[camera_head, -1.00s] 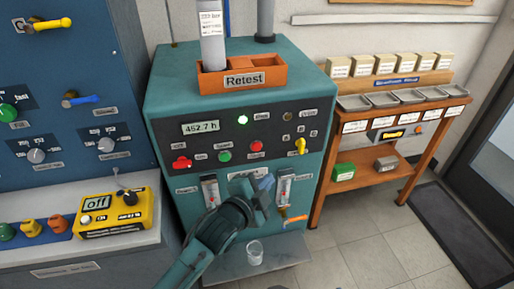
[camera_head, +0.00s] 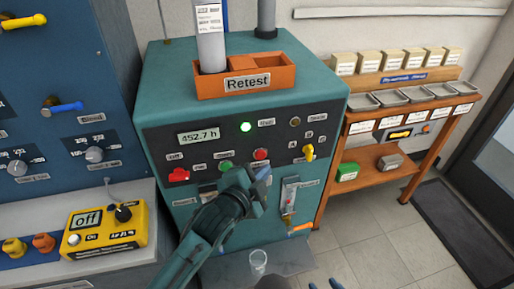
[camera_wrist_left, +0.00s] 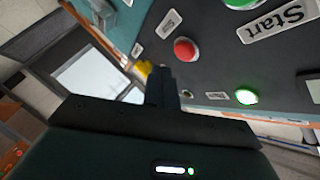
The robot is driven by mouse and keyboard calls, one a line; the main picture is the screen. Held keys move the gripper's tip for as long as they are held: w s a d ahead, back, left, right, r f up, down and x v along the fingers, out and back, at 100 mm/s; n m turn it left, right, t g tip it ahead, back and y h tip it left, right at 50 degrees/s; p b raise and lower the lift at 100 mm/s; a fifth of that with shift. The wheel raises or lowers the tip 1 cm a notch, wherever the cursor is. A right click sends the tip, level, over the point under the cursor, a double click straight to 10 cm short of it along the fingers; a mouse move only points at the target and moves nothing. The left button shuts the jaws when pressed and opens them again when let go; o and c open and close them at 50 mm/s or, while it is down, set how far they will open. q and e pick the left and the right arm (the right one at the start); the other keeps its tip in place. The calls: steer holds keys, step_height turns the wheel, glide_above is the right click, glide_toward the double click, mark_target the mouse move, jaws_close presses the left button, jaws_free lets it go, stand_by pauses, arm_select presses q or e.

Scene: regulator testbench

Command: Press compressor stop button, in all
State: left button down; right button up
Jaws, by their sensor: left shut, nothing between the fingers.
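The teal compressor cabinet (camera_head: 165,110) has a dark control panel with a round red button (camera_head: 261,154), which I take as the stop button. The red button also shows in the wrist view (camera_wrist_left: 184,49), uncovered. A green start button (camera_head: 226,167) is to its left, partly by my gripper; the wrist view shows its "Start" label. My left gripper (camera_head: 264,174) is shut and empty, just below the red button in the head view. In the wrist view its fingertips (camera_wrist_left: 162,72) are apart from the button in the picture. My right gripper (camera_head: 325,284) barely shows at the bottom edge, tips apart.
A red mushroom-shaped knob (camera_head: 179,175) is on the panel's left, a yellow selector (camera_head: 308,152) on its right. A green lamp (camera_head: 246,127) is lit above. A yellow device (camera_head: 105,233) is left; a wooden shelf (camera_head: 385,181) is right.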

mark_target(261, 155)
arm_select(q)
steer(key=shift+w+a+r, duration=0.1)
steer(key=shift+w+a, duration=0.1)
steer(key=shift+w, duration=0.5)
arm_select(e)
steer(key=shift+w+d+r, duration=0.1)
steer(key=shift+w+d, duration=0.35)
steer(key=shift+w, duration=0.1)
steer(key=shift+s+a+f, duration=0.15)
steer(key=shift+s+f, duration=0.05)
steer(key=shift+s, duration=0.1)
steer(key=shift+w+r, duration=0.2)
steer(key=shift+w, duration=0.1)
arm_select(q)
steer(key=shift+w, duration=0.15)
arm_select(e)
steer(key=shift+r, duration=0.1)
arm_select(q)
steer(key=shift+w+a+p, duration=0.15)
steer(key=shift+w+p, duration=0.15)
arm_select(e)
steer(key=shift+s, duration=0.15)
